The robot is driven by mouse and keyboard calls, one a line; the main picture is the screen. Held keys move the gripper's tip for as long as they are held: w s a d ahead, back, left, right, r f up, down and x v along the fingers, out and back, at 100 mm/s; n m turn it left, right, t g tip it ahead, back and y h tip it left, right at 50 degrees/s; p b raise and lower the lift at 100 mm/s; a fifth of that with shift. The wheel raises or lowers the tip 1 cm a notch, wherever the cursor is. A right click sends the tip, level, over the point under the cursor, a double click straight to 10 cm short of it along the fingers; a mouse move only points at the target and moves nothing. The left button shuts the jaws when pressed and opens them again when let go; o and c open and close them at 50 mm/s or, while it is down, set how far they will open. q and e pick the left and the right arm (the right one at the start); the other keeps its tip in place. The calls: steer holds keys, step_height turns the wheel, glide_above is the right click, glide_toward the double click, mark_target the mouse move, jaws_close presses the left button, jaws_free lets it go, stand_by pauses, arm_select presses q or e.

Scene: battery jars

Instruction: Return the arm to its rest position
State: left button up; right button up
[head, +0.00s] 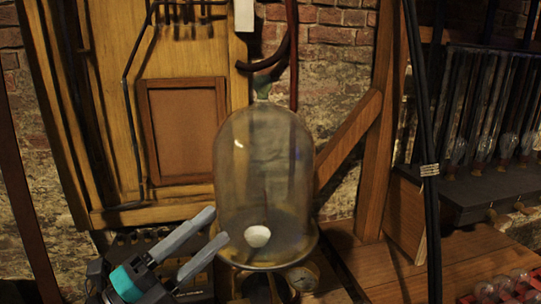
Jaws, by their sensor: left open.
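My left gripper (209,238) is at the lower left, its two grey fingers apart and pointing up to the right. Nothing is between the fingers. A large glass bell jar (262,165) stands just right of the fingertips, upright on a round base. The upper finger's tip is close to the jar's lower left side; I cannot tell whether they touch. A small white round thing (257,236) shows at the bottom of the jar. My right gripper is not in view.
A wooden panel (180,130) stands at the back left, before a brick wall. Dark cables (428,140) and a slanted wooden beam (350,137) rise on the right. A rack of glass tubes (485,110) is at the far right. A wooden surface (370,275) extends at lower right.

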arm_select(q)
steer(key=a+f+n+y, duration=1.4)
steer(key=n+y, duration=0.4)
steer(key=n, duration=0.4)
steer(key=s+d+f+n+g+h, duration=0.2)
steer(key=s+d+f+g, duration=0.3)
steer(key=s+f, duration=0.4)
steer(key=s+d+f+n+g+h, duration=0.1)
steer(key=s+d+f+g, duration=0.1)
steer(key=s+f+g, duration=0.65)
step_height(320, 180, down, 24)
steer(key=s+b, duration=0.2)
steer(key=b, duration=0.1)
steer(key=s+a+f+g+b, duration=0.1)
steer(key=s+a+f+b, duration=0.1)
steer(key=s+f, duration=1.4)
steer(key=shift+s+a+f+b, duration=0.2)
steer(key=shift+a+f+b, duration=0.15)
steer(key=shift+f, duration=0.45)
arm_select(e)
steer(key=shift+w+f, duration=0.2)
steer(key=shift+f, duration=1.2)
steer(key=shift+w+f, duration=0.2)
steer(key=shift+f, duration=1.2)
